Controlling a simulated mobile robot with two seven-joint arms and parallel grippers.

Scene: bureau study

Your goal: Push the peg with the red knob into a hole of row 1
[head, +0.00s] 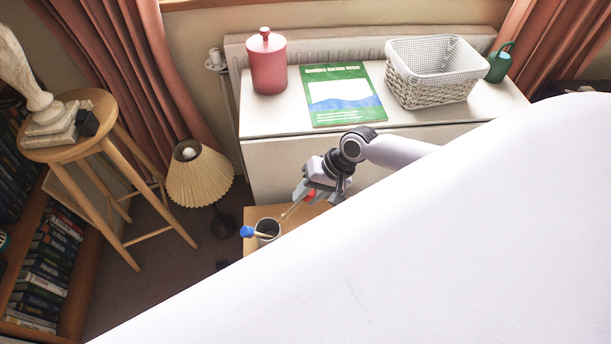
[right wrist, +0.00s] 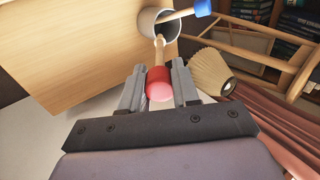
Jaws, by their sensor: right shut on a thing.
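The peg with the red knob (right wrist: 159,83) is between the fingers of my right gripper (right wrist: 158,88), which is shut on the knob. Its pale shaft runs from the knob towards a grey cup (right wrist: 145,22), and its tip shows at the cup's mouth. In the head view the right gripper (head: 307,193) and the red knob (head: 311,196) are above and right of the cup (head: 267,228). A second peg with a blue knob (head: 247,232) leans in the cup. No row of holes can be seen. My left gripper is not in view.
The cup stands on a wooden top (head: 258,212). Behind it, a white desk (head: 410,121) holds a red canister (head: 267,65), a green booklet (head: 342,97) and a white basket (head: 432,90). A lamp (head: 199,178) and stool (head: 70,150) stand left. A large white shape hides the lower right.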

